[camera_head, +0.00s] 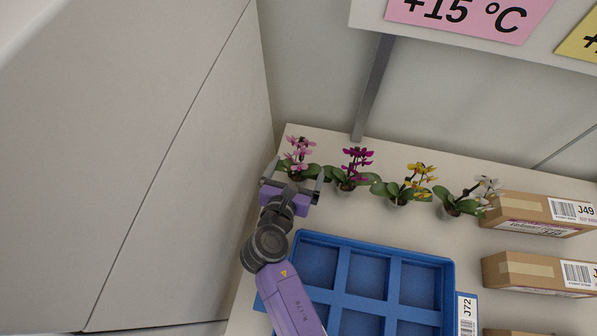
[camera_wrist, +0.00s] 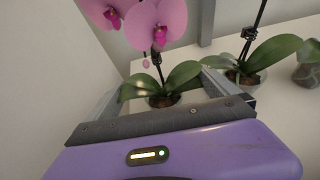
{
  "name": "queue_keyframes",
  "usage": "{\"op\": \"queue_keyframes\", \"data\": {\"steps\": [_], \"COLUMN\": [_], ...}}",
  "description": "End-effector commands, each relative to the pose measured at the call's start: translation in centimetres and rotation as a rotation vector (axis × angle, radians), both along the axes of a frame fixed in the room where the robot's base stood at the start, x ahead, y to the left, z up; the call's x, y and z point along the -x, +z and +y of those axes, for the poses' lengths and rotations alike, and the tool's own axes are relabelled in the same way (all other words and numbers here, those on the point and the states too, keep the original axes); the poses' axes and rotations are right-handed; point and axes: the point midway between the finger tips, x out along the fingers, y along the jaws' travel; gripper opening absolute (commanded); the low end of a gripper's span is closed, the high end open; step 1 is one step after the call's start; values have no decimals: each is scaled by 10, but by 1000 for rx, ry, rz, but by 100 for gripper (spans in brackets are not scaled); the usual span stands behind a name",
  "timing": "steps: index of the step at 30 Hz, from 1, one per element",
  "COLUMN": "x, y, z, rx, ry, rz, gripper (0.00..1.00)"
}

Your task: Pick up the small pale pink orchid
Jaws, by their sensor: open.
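The pale pink orchid (camera_head: 299,148) stands upright in its pot at the left end of a row of orchids. It also shows in the wrist view, with large pink blooms (camera_wrist: 158,22) at the top and green leaves and a pot (camera_wrist: 163,99) below. My gripper (camera_head: 296,178) is open, just in front of this orchid. In the wrist view the two fingers of my gripper (camera_wrist: 170,92) reach forward on either side of the pot. The fingers hide part of the leaves, and I cannot tell if they touch the pot.
A magenta orchid (camera_head: 352,170) stands close on the right, then a yellow orchid (camera_head: 414,183) and a white orchid (camera_head: 466,200). A blue compartment tray (camera_head: 437,262) lies in front. Cardboard boxes (camera_head: 514,213) sit at the right. A pale wall (camera_head: 200,150) rises close on the left.

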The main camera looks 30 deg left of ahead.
Motion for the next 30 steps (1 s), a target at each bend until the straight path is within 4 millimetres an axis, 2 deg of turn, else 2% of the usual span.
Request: {"op": "queue_keyframes", "data": {"steps": [9,11,18,21,30], "x": [-6,-6,-6,-6,-6], "y": [-3,-3,-3,-3,0], "z": [1,1,1,1,1], "rx": [-1,0,0,-1,-1], "ry": [0,0,0,1,0], "rz": [0,0,0,0,-1], "gripper": [98,88,41,24,24]}}
